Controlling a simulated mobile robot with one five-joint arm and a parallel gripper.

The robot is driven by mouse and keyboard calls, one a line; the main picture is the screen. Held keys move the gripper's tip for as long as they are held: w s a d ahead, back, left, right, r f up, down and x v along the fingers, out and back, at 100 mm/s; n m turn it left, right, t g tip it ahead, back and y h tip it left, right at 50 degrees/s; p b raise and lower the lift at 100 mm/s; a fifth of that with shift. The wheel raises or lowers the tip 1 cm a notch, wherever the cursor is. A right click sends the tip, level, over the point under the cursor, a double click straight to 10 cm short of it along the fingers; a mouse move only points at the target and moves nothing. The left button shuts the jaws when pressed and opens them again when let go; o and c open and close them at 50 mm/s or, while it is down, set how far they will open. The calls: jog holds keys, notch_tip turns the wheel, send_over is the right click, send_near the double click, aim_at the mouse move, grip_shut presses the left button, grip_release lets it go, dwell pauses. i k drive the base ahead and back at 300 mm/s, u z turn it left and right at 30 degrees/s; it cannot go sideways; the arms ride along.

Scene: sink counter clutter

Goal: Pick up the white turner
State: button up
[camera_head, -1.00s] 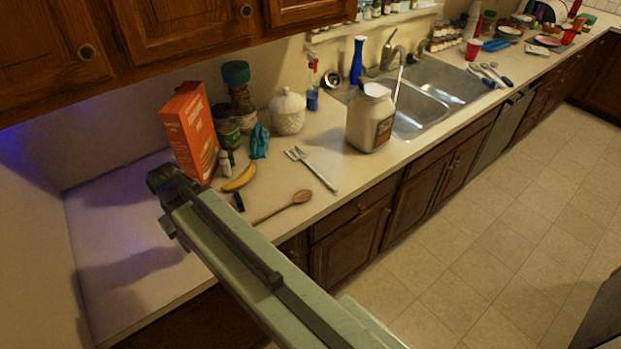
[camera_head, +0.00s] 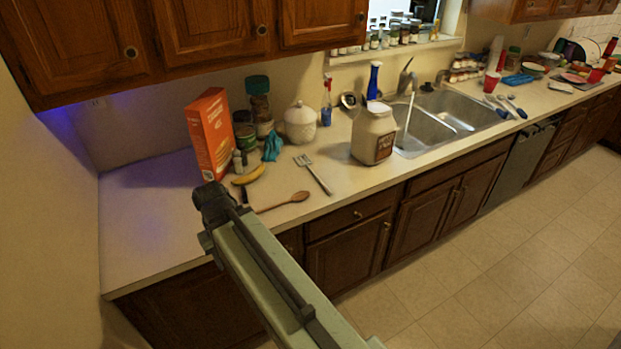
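The white turner (camera_head: 314,174) lies flat on the counter, its slotted head toward the wall and its handle pointing to the front edge. It lies between the wooden spoon and the large white jar. My arm reaches up from the bottom of the view, and its dark end (camera_head: 213,203) is over the counter's front edge, left of and apart from the turner. The fingers cannot be made out, so whether my gripper is open or shut does not show.
A wooden spoon (camera_head: 284,202) and a banana (camera_head: 248,175) lie left of the turner. A white jar (camera_head: 374,135) stands to its right. An orange box (camera_head: 211,134), a teal cloth (camera_head: 272,147) and a white lidded pot (camera_head: 300,124) stand behind. The counter's left end (camera_head: 145,215) is clear.

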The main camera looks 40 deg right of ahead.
aim_at(330, 193)
jog(key=z, duration=0.1)
jog(key=i, duration=0.95)
jog(key=u, duration=0.05)
